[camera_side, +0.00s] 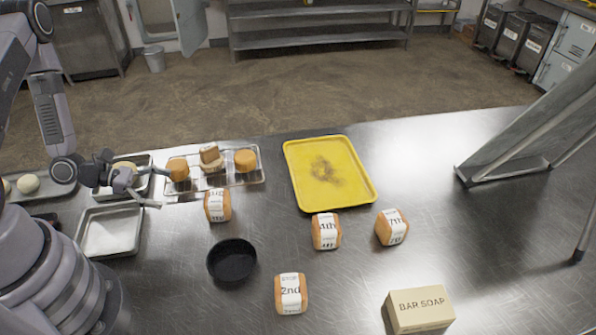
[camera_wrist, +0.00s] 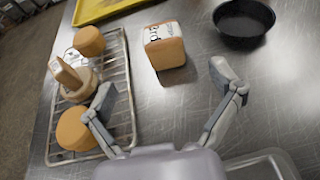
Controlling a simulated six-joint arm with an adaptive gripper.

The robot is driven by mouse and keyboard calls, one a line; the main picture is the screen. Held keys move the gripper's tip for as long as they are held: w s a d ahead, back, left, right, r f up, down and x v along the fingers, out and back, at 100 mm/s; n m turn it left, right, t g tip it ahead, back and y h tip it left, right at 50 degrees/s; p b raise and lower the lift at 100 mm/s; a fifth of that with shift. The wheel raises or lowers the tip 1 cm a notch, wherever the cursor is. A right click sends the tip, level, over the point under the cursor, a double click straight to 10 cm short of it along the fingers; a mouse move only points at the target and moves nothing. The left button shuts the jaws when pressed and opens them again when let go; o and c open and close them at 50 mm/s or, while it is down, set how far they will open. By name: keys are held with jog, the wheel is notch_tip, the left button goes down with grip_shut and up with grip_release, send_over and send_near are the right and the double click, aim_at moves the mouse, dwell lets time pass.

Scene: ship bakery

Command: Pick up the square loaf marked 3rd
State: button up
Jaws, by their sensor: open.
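The square loaf marked 3rd (camera_wrist: 165,53) stands on the steel table, with a white paper band around it that reads "3rd" in the wrist view. In the side view I take the loaf right of my gripper to be the same one (camera_side: 217,206); its label there is hard to read. My gripper (camera_side: 143,189) is open and empty, left of that loaf and apart from it. In the wrist view the spread fingers (camera_wrist: 163,82) point toward the loaf, which lies beyond the fingertips. Nothing hides the loaf from the wrist camera.
A wire rack (camera_side: 250,179) with round cakes and a stacked piece stands behind the loaf. A black bowl (camera_side: 232,260) is in front.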

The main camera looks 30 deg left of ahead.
aim_at(216, 201)
jog(key=x, duration=0.6)
jog(key=shift+w+d+f, duration=0.15)
jog(key=shift+d+f, duration=0.05)
jog(key=shift+d, duration=0.1)
jog(key=x, duration=0.5)
jog(key=shift+f, duration=0.4)
jog(key=c, duration=1.3)
jog(key=shift+o, duration=0.2)
